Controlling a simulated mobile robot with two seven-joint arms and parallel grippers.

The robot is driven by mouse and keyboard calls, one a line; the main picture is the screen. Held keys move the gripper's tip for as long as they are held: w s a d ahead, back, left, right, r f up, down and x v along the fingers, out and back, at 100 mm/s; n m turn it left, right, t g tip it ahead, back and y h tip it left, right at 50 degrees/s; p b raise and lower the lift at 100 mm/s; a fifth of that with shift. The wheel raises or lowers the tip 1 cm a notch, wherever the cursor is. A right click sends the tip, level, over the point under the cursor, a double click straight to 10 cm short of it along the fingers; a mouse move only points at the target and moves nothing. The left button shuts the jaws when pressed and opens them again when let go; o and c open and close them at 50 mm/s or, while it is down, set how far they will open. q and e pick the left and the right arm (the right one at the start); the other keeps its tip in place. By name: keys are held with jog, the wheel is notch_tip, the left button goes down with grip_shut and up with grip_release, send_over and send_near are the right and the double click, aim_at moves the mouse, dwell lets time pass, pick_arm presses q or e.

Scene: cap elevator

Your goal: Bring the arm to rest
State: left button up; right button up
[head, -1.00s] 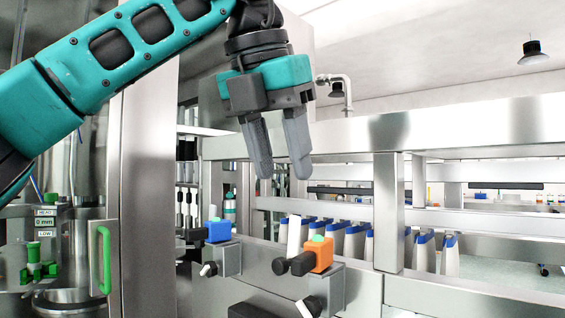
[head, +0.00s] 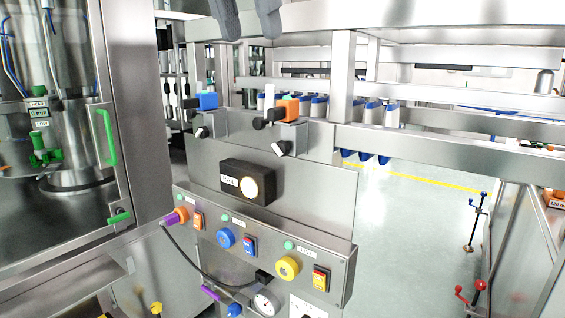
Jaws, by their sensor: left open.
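My left gripper (head: 248,18) shows only by its two grey fingers at the top edge of the head view. The fingers are apart with nothing between them. They hang in front of the upper steel rail, above the blue and orange sensor blocks, and touch nothing that I can see. The rest of the left arm is out of the picture. My right gripper is not in view.
A cabinet with a green handle (head: 107,137) is at left. Open floor (head: 410,200) lies right.

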pick_arm(q)
jog(key=s+d+f+m+g+h, duration=0.2)
jog(key=d+f+g+h, duration=0.8)
jog(key=d+f+h, duration=0.6)
jog(key=w+a+f+n+t+y, duration=0.3)
jog(key=a+f+n+t, duration=0.6)
jog(key=f+n+t, duration=0.55)
jog(key=w+a+f+n+t+y, duration=0.35)
jog(key=a+f+n+t, duration=0.75)
jog(key=n, duration=0.7)
jog(key=s+a+f+n+g+y, duration=0.4)
jog(key=s+f, duration=0.5)
jog(key=f, duration=0.3)
jog(key=s+a+f+n+g+y, duration=0.4)
jog(key=s+f, duration=0.6)
jog(key=f, duration=0.3)
jog(key=shift+a+g+y, duration=0.35)
jog(key=shift+a+y, duration=0.4)
jog(key=shift+a, duration=0.25)
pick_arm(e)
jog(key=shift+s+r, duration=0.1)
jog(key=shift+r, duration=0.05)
